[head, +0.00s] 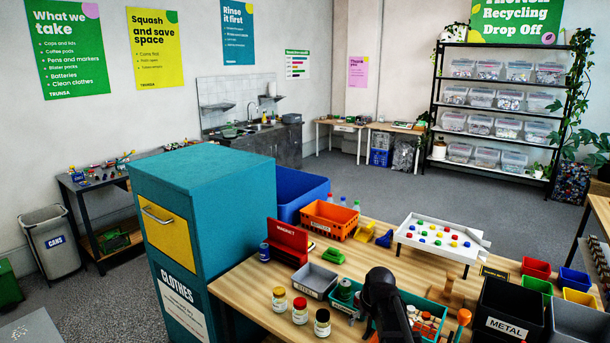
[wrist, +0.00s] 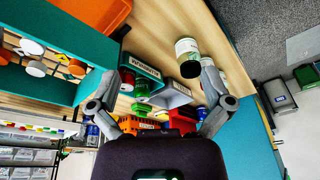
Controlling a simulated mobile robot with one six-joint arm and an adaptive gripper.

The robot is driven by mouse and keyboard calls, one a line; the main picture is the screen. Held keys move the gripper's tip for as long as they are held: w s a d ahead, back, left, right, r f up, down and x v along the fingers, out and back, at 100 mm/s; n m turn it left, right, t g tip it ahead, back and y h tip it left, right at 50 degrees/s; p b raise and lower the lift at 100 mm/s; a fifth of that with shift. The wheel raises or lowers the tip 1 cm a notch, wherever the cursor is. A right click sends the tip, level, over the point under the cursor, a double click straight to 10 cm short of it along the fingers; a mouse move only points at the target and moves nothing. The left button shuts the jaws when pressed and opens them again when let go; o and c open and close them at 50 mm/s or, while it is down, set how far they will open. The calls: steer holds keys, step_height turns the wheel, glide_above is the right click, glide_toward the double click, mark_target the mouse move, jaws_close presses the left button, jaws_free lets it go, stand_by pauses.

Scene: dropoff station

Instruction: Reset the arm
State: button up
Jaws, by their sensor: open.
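My gripper (wrist: 162,72) shows in the wrist view with its two grey fingers spread wide apart. It is open, and nothing is held between the fingers. Beyond and between them, the tabletop items appear turned over in this view, including a white-labelled jar (wrist: 188,55) near the right finger. In the head view, a dark part of my arm stands over the front of the wooden table (head: 245,283), by the teal tray (head: 437,297). The fingers cannot be made out in the head view.
Three jars stand at the table's front, including a yellow-lidded jar (head: 279,299). A grey bin (head: 315,280), red magnet box (head: 288,242) and orange crate (head: 329,220) lie behind. The black METAL bin (head: 510,309) is at right. A tall teal clothes bin (head: 205,170) borders the left.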

steer(key=s+f+m+g+h+b, duration=0.1)
steer(key=s+f+b, duration=0.4)
steer(key=s, duration=1.1)
steer(key=shift+a+f+m+g, duration=0.15)
steer(key=shift+f+m+g, duration=0.55)
steer(key=shift+m+g, duration=0.15)
steer(key=shift+a, duration=0.1)
